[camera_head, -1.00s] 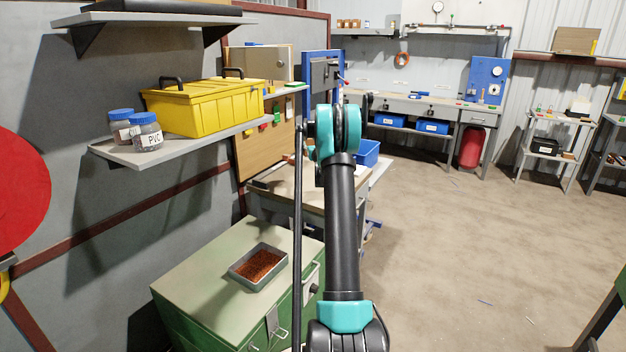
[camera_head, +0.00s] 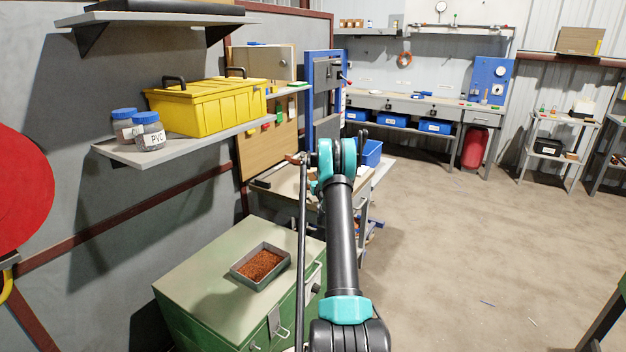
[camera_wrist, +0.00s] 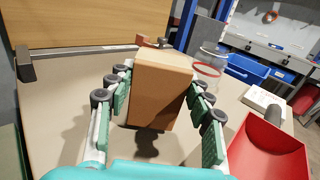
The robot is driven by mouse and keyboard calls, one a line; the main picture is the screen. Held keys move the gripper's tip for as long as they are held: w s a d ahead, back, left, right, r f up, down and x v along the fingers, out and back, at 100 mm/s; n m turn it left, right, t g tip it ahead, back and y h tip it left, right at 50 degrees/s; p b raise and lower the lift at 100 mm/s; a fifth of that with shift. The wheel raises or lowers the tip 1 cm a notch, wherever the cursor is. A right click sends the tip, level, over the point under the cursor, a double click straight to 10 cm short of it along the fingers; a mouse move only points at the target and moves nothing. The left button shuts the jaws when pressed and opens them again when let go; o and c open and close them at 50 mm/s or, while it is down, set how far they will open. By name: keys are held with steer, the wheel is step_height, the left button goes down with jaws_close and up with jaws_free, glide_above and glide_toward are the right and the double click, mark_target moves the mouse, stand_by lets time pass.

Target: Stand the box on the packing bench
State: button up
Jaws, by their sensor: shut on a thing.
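A plain brown cardboard box (camera_wrist: 160,92) is between the two fingers of my gripper (camera_wrist: 158,98) in the wrist view. The gripper is shut on it, with green pads at its left and right sides. The box looks roughly upright and slightly tilted in the picture. The tan packing bench (camera_wrist: 62,112) lies beneath it, with a dark shadow under the box. I cannot tell for sure whether its base touches the bench. In the head view the bench (camera_head: 283,181) shows behind my arm, which hides the gripper and the box.
On the bench, a red scoop-like tray (camera_wrist: 270,150) lies at the right, with a white card (camera_wrist: 262,100) and a clear red-ringed jar (camera_wrist: 207,68) behind. A grey metal bar (camera_wrist: 25,65) is at the left. A green cabinet (camera_head: 200,285) stands nearer, carrying a granule tray (camera_head: 241,275).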

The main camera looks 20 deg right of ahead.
steer(key=shift+f, duration=0.45)
steer(key=shift+f, duration=0.15)
steer(key=o, duration=1.4)
